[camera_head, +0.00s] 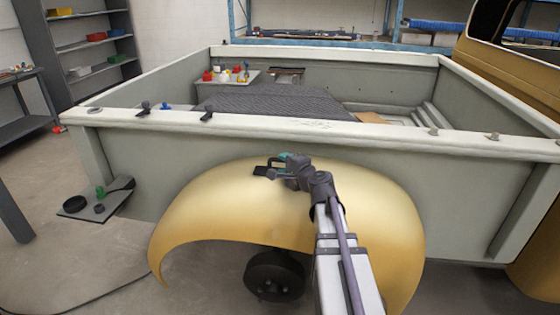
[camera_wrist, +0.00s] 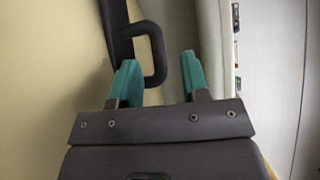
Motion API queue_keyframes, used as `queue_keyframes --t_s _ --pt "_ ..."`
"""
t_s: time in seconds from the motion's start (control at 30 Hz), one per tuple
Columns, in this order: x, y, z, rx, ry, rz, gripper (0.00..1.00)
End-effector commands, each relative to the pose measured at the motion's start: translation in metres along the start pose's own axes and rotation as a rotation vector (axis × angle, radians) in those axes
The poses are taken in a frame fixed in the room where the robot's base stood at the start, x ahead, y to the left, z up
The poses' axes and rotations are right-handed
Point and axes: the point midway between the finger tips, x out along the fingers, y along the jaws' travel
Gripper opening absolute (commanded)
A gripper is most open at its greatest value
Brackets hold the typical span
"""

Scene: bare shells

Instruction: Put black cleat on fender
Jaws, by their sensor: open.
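The gold fender (camera_head: 215,200) curves over the wheel on the side of the pale truck bed; its yellowish surface fills the left of the wrist view (camera_wrist: 40,80). A black piece with a loop-shaped part (camera_head: 262,171) is at the top of the fender, next to my gripper (camera_head: 282,158). In the wrist view the black piece's loop (camera_wrist: 158,55) lies between and just beyond the teal fingertips of my gripper (camera_wrist: 158,72), which is open. I cannot tell whether this piece is the black cleat, or whether it touches the fender.
The bed's near rail (camera_head: 300,127) runs just behind and above the fender, with small dark, blue and grey pieces along it. A dark tray (camera_head: 75,207) holding a black pan and green item is at the left. The bed holds a dark quilted mat (camera_head: 275,103).

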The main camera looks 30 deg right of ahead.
Motion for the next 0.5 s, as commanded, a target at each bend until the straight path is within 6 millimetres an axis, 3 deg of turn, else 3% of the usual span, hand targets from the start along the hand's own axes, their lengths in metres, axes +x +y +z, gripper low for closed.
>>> queue_keyframes --t_s 0.03,0.2,0.33,0.5 --pt "-0.019 -0.002 0.002 0.001 0.004 0.0 0.42" --pt "-0.063 -0.001 0.002 0.0 0.003 0.0 0.42" --pt "-0.082 -0.001 0.001 0.0 0.002 0.0 0.42" --pt "-0.086 0.0 0.0 -0.001 0.001 0.0 0.42"
